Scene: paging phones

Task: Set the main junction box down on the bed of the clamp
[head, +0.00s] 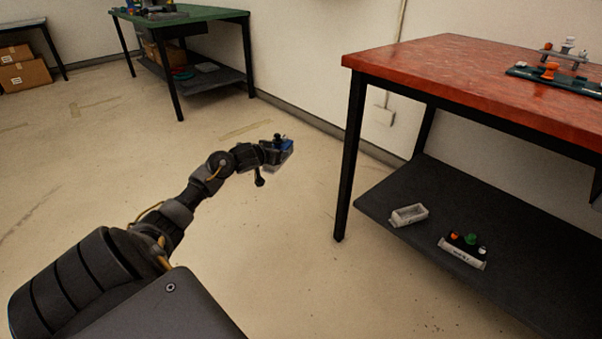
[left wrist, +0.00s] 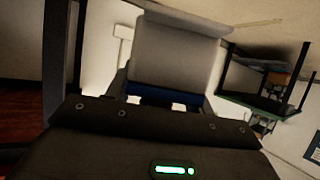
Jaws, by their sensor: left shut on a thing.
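The main junction box appears to be the small grey box with blue on it at the end of my left arm (head: 286,158). My left gripper (head: 278,148) is shut on it and holds it in the air over the open floor, left of the red table. In the left wrist view the box (left wrist: 178,55) is a plain pale grey block, with a blue strip at the jaws. The clamp (head: 552,80) seems to be the dark green fixture with orange and grey parts on the red table, cut by the right edge. Its bed is hard to make out. My right gripper is out of view.
The red table (head: 450,62) has a black lower shelf (head: 390,205). On it lie a pale open box (head: 409,215) and a white part with coloured knobs (head: 463,250). A table leg (head: 350,155) stands right of my gripper. A green table (head: 185,15) is behind.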

